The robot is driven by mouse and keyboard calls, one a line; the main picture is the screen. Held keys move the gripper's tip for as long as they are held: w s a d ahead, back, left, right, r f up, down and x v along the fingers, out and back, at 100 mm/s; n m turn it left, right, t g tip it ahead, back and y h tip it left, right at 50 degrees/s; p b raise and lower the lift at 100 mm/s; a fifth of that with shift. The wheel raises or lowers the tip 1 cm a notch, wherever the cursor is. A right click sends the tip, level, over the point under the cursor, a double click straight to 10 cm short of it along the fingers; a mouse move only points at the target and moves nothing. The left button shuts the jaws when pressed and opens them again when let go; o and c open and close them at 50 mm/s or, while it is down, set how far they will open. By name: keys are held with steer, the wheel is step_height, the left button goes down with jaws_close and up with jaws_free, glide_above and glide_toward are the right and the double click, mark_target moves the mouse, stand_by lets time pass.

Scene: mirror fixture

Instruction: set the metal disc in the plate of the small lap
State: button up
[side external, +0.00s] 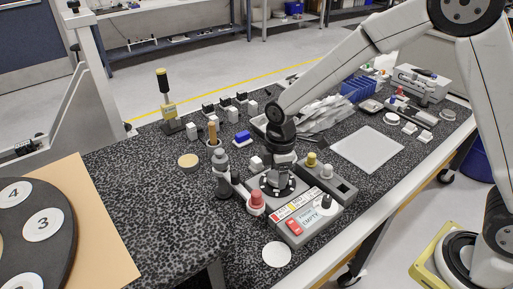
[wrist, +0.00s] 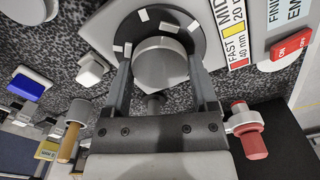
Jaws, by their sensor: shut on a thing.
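The small lap (side external: 299,228) is a grey box with coloured labels and a red switch, near the table's front edge. Its round black plate (side external: 268,188) with white marks lies under my gripper (side external: 277,182). In the wrist view the plate (wrist: 200,38) shows as a dark ring behind the fingers. My gripper (wrist: 160,66) points down and is shut on the metal disc (wrist: 160,60), a plain grey round piece. The disc overlaps the middle of the plate in that view. I cannot tell whether it touches the plate. In the side view my fingers hide the disc.
A grey holder (side external: 326,178) with knobs is to the right. A white disc (side external: 276,254) lies in front. A pale sheet (side external: 367,148) lies right.

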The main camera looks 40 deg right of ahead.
steer(key=shift+f, duration=0.3)
stand_by(0.5)
steer(key=o, duration=1.2)
steer(key=shift+r, duration=0.15)
steer(key=shift+r, duration=3.4)
steer(key=s+d+m, duration=0.1)
steer(key=m, duration=0.1)
steer(key=s+d+m, duration=0.2)
steer(key=s+d+f+m+t, duration=0.1)
steer(key=s+d+m, duration=0.1)
steer(key=shift+s+d+f, duration=0.1)
steer(key=shift+s+d, duration=0.15)
steer(key=s+d+m, duration=0.1)
steer(key=s+m, duration=0.1)
steer(key=s+d+f+m+t, duration=0.1)
steer(key=s+d+m, duration=0.1)
steer(key=s, duration=0.1)
steer(key=s+d+f+m, duration=0.1)
steer(key=s+m, duration=0.2)
steer(key=shift+d+t, duration=0.25)
steer(key=shift+t, duration=0.05)
